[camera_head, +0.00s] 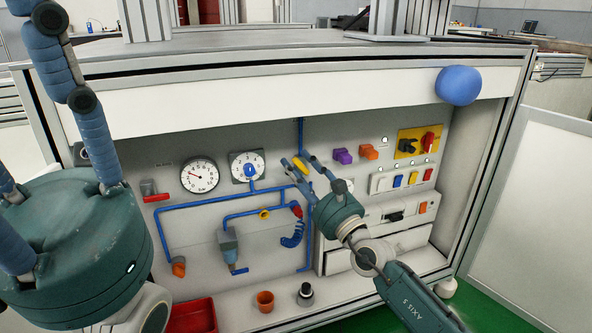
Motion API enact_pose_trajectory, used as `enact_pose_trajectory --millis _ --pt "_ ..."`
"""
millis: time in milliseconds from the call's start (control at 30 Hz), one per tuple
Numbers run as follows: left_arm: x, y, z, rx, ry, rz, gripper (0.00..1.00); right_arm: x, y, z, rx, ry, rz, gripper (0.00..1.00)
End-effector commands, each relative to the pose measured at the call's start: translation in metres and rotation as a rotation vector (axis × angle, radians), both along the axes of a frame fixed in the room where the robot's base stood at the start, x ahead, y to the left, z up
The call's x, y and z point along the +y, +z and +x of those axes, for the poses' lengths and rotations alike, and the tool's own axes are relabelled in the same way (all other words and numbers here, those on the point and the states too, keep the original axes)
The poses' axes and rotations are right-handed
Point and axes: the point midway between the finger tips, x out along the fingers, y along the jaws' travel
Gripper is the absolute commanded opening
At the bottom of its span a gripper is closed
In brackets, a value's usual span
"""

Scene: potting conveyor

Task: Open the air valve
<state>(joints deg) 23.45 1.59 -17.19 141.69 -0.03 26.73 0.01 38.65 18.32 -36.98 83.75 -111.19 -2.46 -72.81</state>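A yellow valve handle (300,165) shows on the upper right of the blue air pipe (210,200) on the panel. My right gripper (297,160) reaches up to it from the lower right. Its blue fingers are spread apart, with the yellow handle showing between them. I cannot tell whether they touch it. A second small yellow handle (264,214) sits lower on the pipework. My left gripper (22,100) is large and close at the left. Its blue fingers are spread and empty, and some run out of frame.
Two round gauges (199,175) and (248,166) hang left of the yellow handle. A yellow switch plate (420,143) is at the right. A red bin (192,316), an orange pot (265,301) and a black knob-like part (306,293) stand below. A blue ball (458,86) is at the upper right.

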Motion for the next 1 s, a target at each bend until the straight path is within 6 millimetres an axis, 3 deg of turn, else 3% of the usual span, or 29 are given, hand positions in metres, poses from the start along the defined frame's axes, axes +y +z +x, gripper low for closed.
enact_pose_trajectory --millis 433,633,1000 --pt "-0.0004 0.0016 -0.0044 -0.015 0.001 0.001 0.39 0.0063 0.0038 0.0099 0.001 0.000 0.001 0.39" --pt "-0.0004 0.0015 -0.0048 -0.015 0.000 0.001 0.39 0.0062 0.0037 0.0097 0.001 0.001 0.002 0.00" --pt "0.0002 0.0019 -0.0036 -0.011 -0.001 -0.002 0.39 0.0033 0.0065 0.0111 0.042 0.001 0.125 0.00"
